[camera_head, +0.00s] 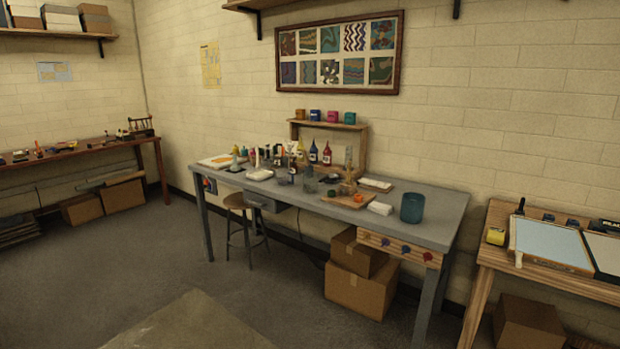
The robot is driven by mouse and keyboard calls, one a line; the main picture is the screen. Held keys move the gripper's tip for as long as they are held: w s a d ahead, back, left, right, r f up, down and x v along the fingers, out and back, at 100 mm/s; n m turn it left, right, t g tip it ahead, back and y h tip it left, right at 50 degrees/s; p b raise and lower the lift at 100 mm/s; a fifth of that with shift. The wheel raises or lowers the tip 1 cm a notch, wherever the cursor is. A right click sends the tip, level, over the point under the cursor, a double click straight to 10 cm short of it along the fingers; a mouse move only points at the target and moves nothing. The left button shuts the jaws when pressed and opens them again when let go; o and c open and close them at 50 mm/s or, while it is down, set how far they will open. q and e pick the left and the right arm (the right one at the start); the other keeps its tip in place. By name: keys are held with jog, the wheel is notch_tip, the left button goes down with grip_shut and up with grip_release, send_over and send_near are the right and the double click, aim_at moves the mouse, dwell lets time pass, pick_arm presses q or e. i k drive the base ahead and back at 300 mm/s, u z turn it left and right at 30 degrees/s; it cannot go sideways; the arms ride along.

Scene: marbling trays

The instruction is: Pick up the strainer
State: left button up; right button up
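I cannot make out a strainer for sure in the head view. Many small items crowd the grey worktable (430,205) against the back wall, and they are too small to tell apart well. Among them are dark bottles with red and yellow caps (327,155), a wooden board (345,200) with small orange and green things, and a blue-green cylinder (411,208) near the right end. Neither of my grippers is in view.
A stool (240,222) stands before the worktable, and cardboard boxes (358,285) lie under it. A wooden table (489,262) with a light-blue tray (551,245) is at the right. Another bench (80,150) is at the left. The floor between is mostly clear.

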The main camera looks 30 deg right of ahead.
aim_at(329, 179)
jog(key=u, duration=0.25)
jog(key=i, duration=1.65)
jog(key=z, duration=0.45)
jog(key=i, duration=0.85)
jog(key=z, duration=1.5)
jog(key=i, duration=0.75)
jog(key=z, duration=0.7)
